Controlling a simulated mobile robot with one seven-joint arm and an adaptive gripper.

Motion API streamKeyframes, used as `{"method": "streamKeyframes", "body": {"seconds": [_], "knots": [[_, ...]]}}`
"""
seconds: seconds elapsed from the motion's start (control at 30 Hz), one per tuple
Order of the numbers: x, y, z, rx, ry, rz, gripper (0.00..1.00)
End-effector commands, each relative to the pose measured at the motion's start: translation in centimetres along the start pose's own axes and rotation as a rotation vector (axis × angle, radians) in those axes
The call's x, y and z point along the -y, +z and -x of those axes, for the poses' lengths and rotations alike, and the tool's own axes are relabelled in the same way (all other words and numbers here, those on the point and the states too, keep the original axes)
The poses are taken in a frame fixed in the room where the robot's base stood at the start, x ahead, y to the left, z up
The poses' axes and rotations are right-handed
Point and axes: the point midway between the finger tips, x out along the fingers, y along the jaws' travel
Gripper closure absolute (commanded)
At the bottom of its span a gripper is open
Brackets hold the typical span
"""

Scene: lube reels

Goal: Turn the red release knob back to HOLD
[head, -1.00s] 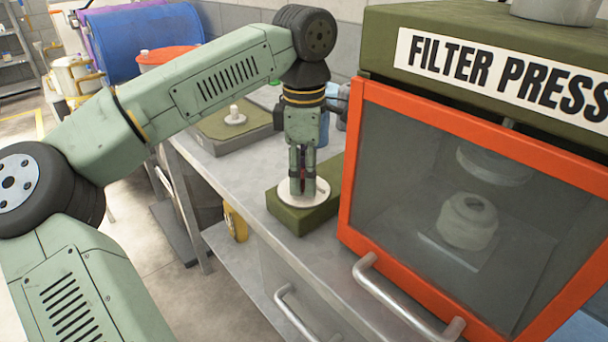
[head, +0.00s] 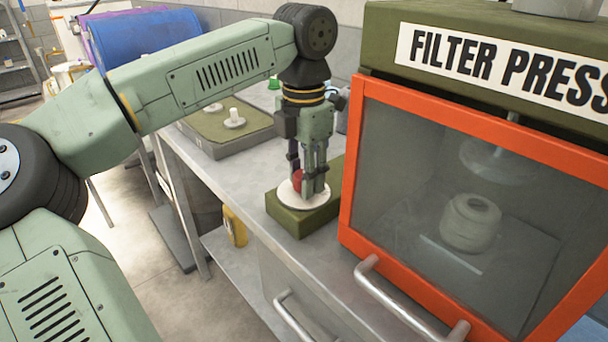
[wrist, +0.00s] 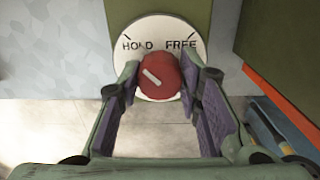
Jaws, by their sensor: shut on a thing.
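The red release knob (wrist: 160,76) sits on a round white dial plate (wrist: 158,28) marked HOLD on the left and FREE on the right. Its white pointer line slants up and left, toward the HOLD side. My gripper (wrist: 160,84) points down with one finger on each side of the knob, shut on it. In the head view my gripper (head: 308,186) stands over the dial plate (head: 290,197), and the red knob (head: 298,180) shows partly between the fingers. The plate lies on a green block (head: 310,222) on the bench.
The filter press (head: 400,200), with an orange-framed window and a metal handle, stands close on the right of the block. A green-topped tray (head: 250,126) with a white fitting lies behind on the grey bench (head: 240,172). A blue drum (head: 150,45) is farther back.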

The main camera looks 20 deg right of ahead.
Motion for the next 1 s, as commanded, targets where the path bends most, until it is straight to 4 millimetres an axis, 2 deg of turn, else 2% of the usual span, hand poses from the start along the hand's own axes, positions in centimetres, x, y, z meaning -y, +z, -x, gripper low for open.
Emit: {"method": "streamKeyframes", "body": {"seconds": [0.63,0.67,0.93,1.0], "knots": [[-0.06,-0.01,0.05,0.001,0.001,0.049,0.96],[-0.06,0.00,0.05,0.001,0.001,0.049,0.66],[-0.02,0.00,0.02,0.000,0.000,0.047,0.48],[-0.02,0.00,0.02,0.000,0.000,0.046,0.48]]}}
